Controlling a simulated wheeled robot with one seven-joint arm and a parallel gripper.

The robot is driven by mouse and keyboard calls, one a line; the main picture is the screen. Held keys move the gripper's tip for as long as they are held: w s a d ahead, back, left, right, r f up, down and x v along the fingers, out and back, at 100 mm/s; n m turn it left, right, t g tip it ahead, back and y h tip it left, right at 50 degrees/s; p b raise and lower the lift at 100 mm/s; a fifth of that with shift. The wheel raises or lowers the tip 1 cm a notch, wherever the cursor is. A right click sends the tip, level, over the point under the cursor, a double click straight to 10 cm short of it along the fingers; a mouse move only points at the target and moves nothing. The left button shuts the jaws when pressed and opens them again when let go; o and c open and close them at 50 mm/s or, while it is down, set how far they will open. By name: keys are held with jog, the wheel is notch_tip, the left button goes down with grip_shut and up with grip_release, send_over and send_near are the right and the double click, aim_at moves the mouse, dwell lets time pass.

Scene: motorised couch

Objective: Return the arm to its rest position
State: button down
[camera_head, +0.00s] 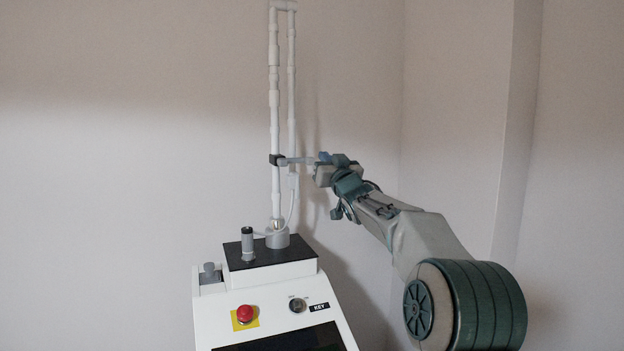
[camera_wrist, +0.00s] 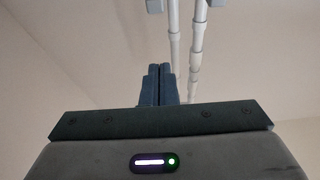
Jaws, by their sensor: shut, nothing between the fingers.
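My gripper (camera_head: 324,157) is at the end of my raised arm, right of the white pole in the head view. In the wrist view its two dark blue fingers (camera_wrist: 159,70) stand side by side, pressed together with nothing between them. My arm reaches up and left from the lower right of the head view. In the head view the fingertips appear close to a short grey arm (camera_head: 296,161) that sticks out from a black clamp on the pole. I cannot tell whether they touch it.
A white console (camera_head: 222,300) carries a red button (camera_head: 245,314) on a yellow plate, a key switch (camera_head: 297,305) and a dark grey cylinder (camera_head: 248,243). The tall white pole (camera_head: 274,110) rises from its black top. Plain walls stand behind; space left of the pole looks clear.

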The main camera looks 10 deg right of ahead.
jog(key=s+a+f+g+h, duration=0.1)
jog(key=s+f+g, duration=0.5)
jog(key=s+f, duration=0.5)
jog(key=s+a+f+m+g+h, duration=0.1)
jog(key=s+f+g, duration=0.5)
jog(key=s+f, duration=0.6)
jog(key=s+a+f+g+h, duration=0.1)
jog(key=s+f+g, duration=0.4)
jog(key=s, duration=2.2)
notch_tip(320, 180, down, 7)
jog(key=shift+a+r+m+g+h, duration=0.2)
jog(key=shift+m+g+h, duration=0.2)
jog(key=shift+h, duration=0.2)
